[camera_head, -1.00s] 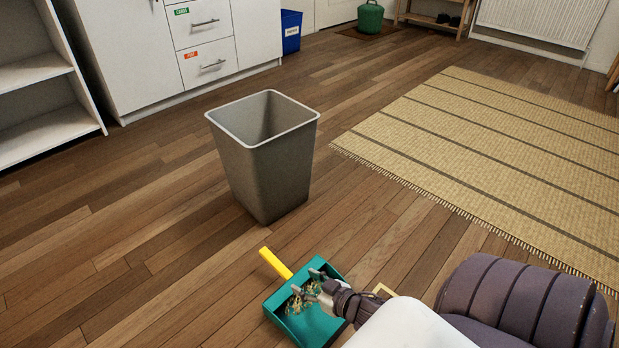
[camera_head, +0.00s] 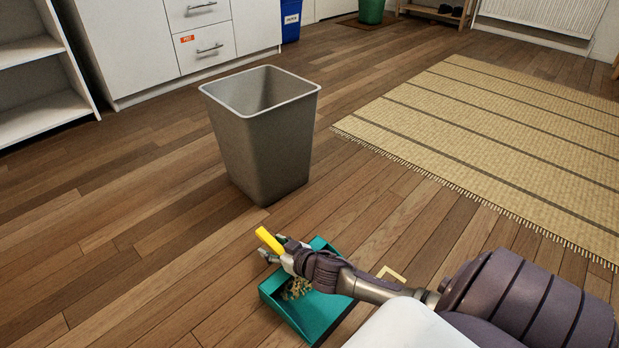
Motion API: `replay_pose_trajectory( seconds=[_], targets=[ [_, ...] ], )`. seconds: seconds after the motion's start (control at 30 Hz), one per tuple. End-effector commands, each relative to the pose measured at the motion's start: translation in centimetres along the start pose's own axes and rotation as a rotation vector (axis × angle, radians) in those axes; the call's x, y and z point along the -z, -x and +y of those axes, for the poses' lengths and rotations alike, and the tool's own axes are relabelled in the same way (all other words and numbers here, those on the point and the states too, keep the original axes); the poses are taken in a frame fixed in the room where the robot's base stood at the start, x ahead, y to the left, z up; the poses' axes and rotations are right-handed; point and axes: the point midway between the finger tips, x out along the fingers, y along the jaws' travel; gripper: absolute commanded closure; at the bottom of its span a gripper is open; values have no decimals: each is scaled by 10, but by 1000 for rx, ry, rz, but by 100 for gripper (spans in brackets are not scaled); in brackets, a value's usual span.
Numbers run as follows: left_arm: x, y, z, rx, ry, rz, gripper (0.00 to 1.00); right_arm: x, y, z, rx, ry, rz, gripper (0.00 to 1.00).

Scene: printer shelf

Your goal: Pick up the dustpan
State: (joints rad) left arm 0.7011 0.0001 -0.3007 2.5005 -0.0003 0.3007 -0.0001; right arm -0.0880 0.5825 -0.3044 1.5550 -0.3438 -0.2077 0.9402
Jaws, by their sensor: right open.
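The teal dustpan (camera_head: 306,314) lies on the wooden floor near the bottom centre, with some crumb-like debris (camera_head: 297,288) in its pan. Its yellow handle (camera_head: 269,240) points up and to the left, towards the bin. My right gripper (camera_head: 272,252) is open at the handle, with its fingers close to the handle's lower part. I cannot tell whether they touch it. My right arm covers part of the pan. My left gripper is not in view.
A grey open bin (camera_head: 262,140) stands on the floor just beyond the dustpan. A straw mat (camera_head: 500,140) lies at the right. White cabinets (camera_head: 140,50) and a shelf (camera_head: 40,115) stand at the back left. The floor at the left is clear.

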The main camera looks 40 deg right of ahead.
Motion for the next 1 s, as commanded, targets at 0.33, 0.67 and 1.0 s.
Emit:
replay_pose_trajectory(
  seconds=[0.33,0.67,1.0],
  targets=[
    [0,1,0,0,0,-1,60,0,-2,0,-1,-1,-1,61],
    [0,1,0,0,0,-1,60,0,-2,0,-1,-1,-1,100],
    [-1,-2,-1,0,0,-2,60,4,-1,0,-1,-1,0,100]
  ],
)
